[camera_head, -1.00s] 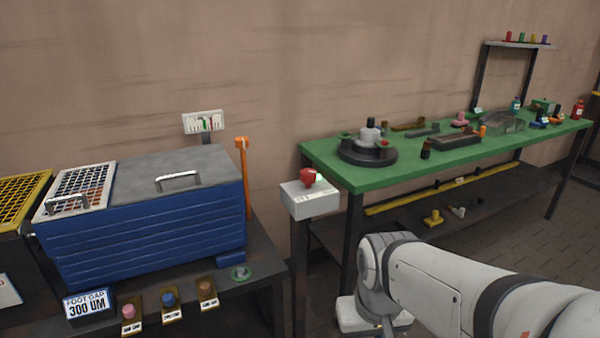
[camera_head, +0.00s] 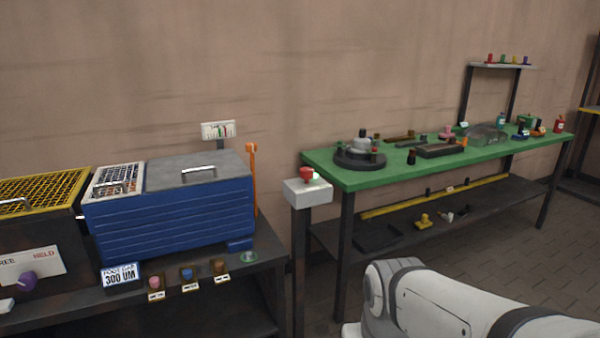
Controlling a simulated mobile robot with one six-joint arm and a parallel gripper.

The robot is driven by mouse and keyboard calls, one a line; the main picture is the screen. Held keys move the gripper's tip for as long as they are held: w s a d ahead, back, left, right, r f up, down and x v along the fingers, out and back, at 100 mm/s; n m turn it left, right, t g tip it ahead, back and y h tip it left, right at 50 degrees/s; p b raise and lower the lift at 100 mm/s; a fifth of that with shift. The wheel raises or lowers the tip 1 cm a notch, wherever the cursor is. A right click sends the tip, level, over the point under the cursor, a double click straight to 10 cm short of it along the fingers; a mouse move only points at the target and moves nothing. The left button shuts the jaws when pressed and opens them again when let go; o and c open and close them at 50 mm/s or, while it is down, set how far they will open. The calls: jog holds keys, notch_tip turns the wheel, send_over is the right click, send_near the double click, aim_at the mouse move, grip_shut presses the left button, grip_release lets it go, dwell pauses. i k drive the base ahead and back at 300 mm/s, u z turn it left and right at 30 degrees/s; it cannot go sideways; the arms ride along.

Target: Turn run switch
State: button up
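A red knob (camera_head: 306,173) sits on top of a light grey box (camera_head: 308,192) on a dark post, between the two benches. A small green light shows beside the knob. I cannot read a label on the box, so I cannot tell if this is the run switch. A purple knob (camera_head: 28,281) at the lower left sits by a white plate (camera_head: 34,262) reading "FREE" and "HELD", partly cut off. My white arm fills the lower right, but my gripper is out of view.
A blue box (camera_head: 170,218) with a grey lid stands on the dark left bench (camera_head: 262,268), with several small coloured knobs along its front. A green-topped bench (camera_head: 400,176) with parts runs along the right wall. Floor shows between the benches and at the right.

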aim_at(306, 174)
jog(key=u, duration=0.15)
jog(key=i, duration=0.9)
jog(key=z, duration=0.05)
